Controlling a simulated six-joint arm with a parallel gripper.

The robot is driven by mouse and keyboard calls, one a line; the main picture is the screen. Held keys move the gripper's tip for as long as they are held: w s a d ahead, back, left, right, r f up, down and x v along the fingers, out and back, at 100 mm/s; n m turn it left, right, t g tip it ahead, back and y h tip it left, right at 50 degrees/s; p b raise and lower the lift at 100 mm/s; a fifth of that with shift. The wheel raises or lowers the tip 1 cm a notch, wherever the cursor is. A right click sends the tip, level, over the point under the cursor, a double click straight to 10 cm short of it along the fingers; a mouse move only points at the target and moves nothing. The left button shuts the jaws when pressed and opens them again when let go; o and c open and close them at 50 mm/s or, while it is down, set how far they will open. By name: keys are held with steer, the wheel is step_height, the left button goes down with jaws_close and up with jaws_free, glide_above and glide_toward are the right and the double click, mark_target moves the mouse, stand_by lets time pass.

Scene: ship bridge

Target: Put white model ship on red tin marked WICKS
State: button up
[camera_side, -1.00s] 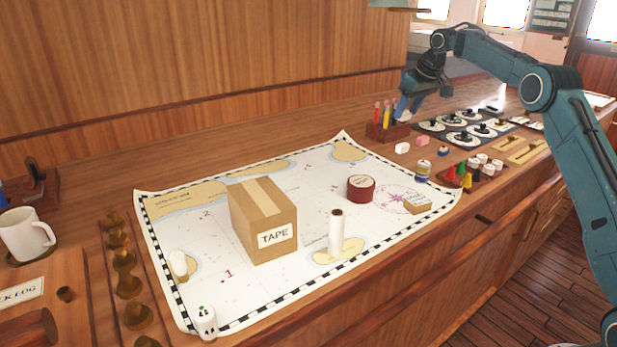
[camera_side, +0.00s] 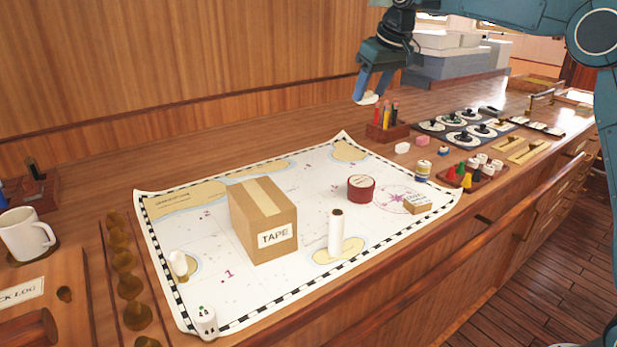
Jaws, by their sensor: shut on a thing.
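My gripper (camera_side: 364,92) is at the upper middle, raised above the counter behind the pen holder. It is shut on a small white thing, which I take to be the white model ship (camera_side: 369,98); the fingers hide much of it. A round red tin (camera_side: 361,190) with a pale label on its lid sits on the chart, right of the cardboard box. Its lettering is too small to read. My gripper is well above and behind the tin, apart from it.
A cardboard box marked TAPE (camera_side: 263,222) and an upright white cylinder (camera_side: 336,232) stand on the chart (camera_side: 215,240) near the tin. A wooden pen holder (camera_side: 387,130) stands behind the chart's right side. The chart behind the tin is clear.

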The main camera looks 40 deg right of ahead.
mark_target(359, 180)
steer(key=shift+f, duration=10)
steer(key=shift+f, duration=0.15)
steer(key=o, duration=1)
steer(key=shift+c, duration=0.2)
steer(key=shift+r, duration=0.2)
steer(key=v, duration=1.2)
